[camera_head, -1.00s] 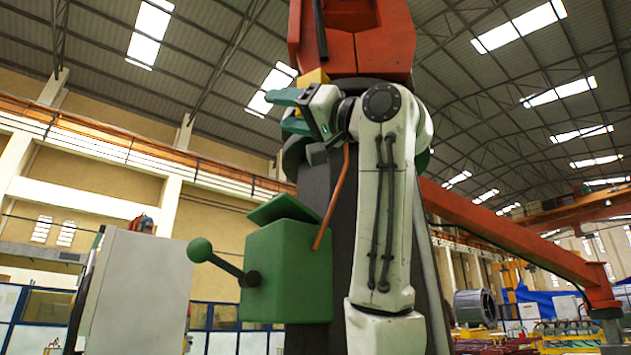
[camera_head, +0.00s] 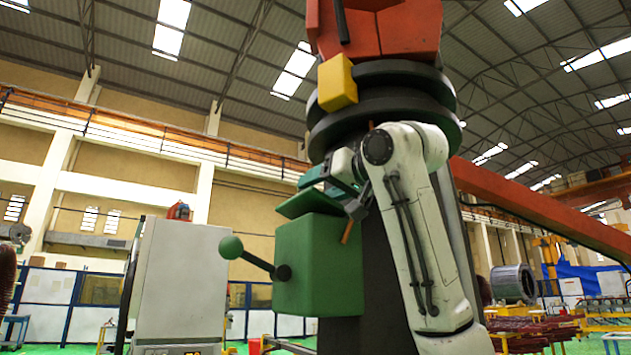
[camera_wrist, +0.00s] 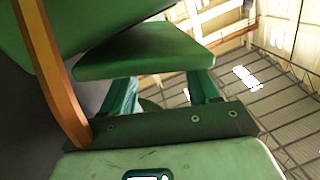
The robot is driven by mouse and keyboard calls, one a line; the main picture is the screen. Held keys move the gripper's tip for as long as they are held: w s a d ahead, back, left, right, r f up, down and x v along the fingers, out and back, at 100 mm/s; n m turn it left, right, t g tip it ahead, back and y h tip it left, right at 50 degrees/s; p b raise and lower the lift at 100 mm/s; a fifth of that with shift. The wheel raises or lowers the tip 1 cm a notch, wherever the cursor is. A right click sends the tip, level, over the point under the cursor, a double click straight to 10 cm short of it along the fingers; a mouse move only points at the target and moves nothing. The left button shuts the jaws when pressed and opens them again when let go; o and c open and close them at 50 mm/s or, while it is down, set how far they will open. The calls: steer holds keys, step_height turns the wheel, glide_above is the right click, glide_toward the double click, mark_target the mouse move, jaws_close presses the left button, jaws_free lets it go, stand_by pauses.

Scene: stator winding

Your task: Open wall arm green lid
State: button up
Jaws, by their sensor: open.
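The green box (camera_head: 322,265) is fixed to the front of the dark column. Its flat green lid (camera_head: 305,203) sits at the top, tilted, with a gap under part of it. My gripper (camera_head: 325,178) is just above the lid in the head view, its teal fingers partly hidden by my wrist. In the wrist view, the lid (camera_wrist: 150,48) crosses in front of my open gripper (camera_wrist: 165,92) and hides the finger ends. Whether the fingers touch it, I cannot tell.
A lever with a green ball (camera_head: 231,247) sticks out left from the box. An orange rod (camera_head: 348,231) rises beside the lid; it is close in the wrist view (camera_wrist: 52,75). A yellow block (camera_head: 337,83) hangs above my gripper. A grey cabinet (camera_head: 180,280) stands left.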

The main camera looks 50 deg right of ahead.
steer(key=shift+w+d, duration=0.1)
steer(key=shift+w, duration=0.95)
jaws_close()
